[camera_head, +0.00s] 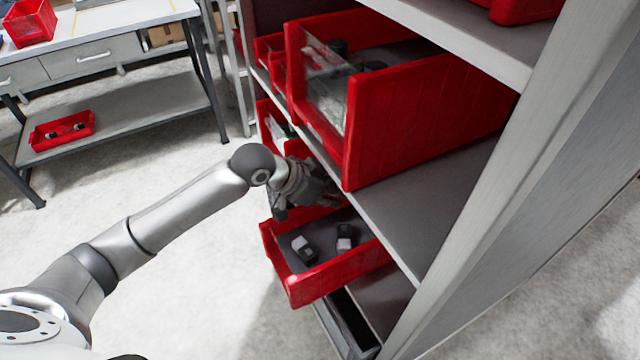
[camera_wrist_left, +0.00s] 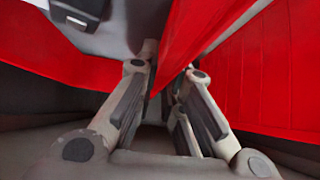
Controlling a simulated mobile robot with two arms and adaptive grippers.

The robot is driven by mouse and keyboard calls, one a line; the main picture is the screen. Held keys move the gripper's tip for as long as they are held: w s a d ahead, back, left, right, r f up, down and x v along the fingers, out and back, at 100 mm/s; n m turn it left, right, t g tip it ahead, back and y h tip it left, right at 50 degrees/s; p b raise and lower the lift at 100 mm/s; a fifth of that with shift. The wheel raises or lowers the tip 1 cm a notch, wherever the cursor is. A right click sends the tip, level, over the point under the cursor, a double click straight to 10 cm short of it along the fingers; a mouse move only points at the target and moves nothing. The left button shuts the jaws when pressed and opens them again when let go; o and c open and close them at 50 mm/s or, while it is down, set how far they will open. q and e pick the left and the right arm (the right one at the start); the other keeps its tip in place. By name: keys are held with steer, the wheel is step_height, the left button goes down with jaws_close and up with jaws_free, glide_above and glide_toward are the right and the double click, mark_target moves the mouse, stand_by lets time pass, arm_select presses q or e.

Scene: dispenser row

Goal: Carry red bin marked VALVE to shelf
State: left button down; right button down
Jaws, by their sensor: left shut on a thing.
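A red bin (camera_head: 340,272) with a few small black-and-white parts in it sticks out from the lower part of the shelf rack. My left gripper (camera_head: 328,198) is at this bin's far wall, just below the big upper bin. In the left wrist view the fingers (camera_wrist_left: 172,78) are shut on a thin red wall, with the bin's grey floor and a part at top left. No VALVE marking can be read on it. The shelf (camera_head: 430,205) is grey; its board beside the gripper has bare room. My right gripper is not in view.
A large red bin (camera_head: 425,125) with a clear front stands on the shelf right above my gripper. More red bins stand behind it. A grey upright (camera_head: 510,190) bounds the rack at right. A workbench (camera_head: 110,18) with a red tray (camera_head: 62,131) stands at left; open floor lies between.

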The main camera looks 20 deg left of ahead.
mark_target(344, 207)
arm_select(q)
steer(key=shift+w+d+f, duration=0.3)
steer(key=shift+d+f, duration=0.05)
steer(key=shift+d, duration=0.1)
steer(key=shift+w+f+p, duration=0.1)
steer(key=shift+f+p, duration=0.2)
steer(key=shift+f, duration=1.35)
steer(key=c, duration=1.5)
jaws_free()
steer(key=shift+f, duration=0.2)
steer(key=shift+c, duration=0.2)
steer(key=v, duration=1.2)
